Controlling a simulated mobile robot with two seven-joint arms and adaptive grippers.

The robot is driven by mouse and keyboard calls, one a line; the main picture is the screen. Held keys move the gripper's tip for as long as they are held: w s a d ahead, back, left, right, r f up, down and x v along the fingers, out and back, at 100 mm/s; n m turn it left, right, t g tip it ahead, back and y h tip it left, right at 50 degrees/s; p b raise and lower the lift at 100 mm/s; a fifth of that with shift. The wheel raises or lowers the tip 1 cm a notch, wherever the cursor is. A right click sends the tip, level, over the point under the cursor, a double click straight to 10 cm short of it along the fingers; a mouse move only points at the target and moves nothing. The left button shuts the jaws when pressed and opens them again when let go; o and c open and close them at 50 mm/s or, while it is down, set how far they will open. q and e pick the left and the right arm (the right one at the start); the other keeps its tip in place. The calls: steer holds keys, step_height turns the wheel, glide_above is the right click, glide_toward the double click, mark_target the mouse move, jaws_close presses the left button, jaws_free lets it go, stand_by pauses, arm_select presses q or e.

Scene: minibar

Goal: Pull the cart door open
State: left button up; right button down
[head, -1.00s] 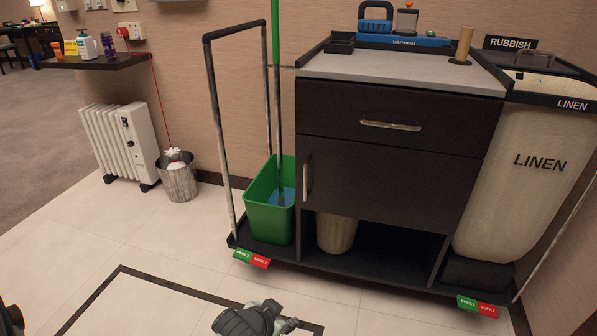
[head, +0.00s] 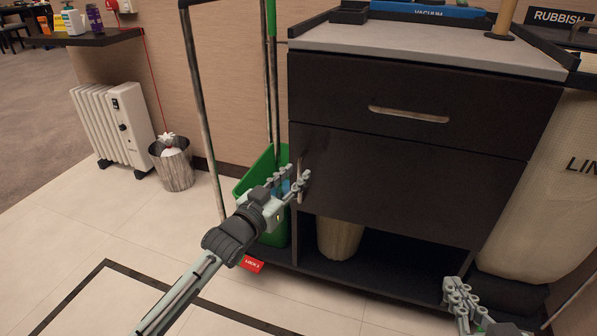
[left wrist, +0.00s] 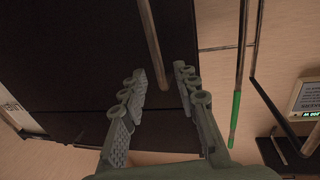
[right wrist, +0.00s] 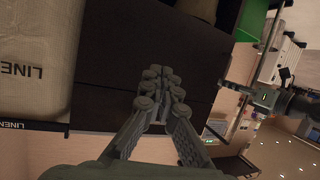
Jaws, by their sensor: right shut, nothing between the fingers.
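The dark cart door (head: 400,185) is closed below the drawer. Its upright metal handle (head: 300,167) is at the door's left edge, partly hidden by my left gripper (head: 290,183). In the left wrist view the handle (left wrist: 151,45) reaches between the spread fingertips of the left gripper (left wrist: 160,75). The fingers look apart from it on both sides. My right gripper (head: 461,293) is low in front of the cart's right part. In the right wrist view the right gripper (right wrist: 160,75) has its fingers together and empty, facing the dark cart front.
The drawer (head: 425,95) with a horizontal handle is above the door. A green bucket (head: 247,185) with a mop pole stands left of the door. A beige bin (head: 340,238) is on the lower shelf. The linen bag (head: 540,190) hangs at right. The floor in front is clear.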

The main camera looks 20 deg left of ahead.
arm_select(q)
steer(key=shift+x, duration=1.45)
jaws_close()
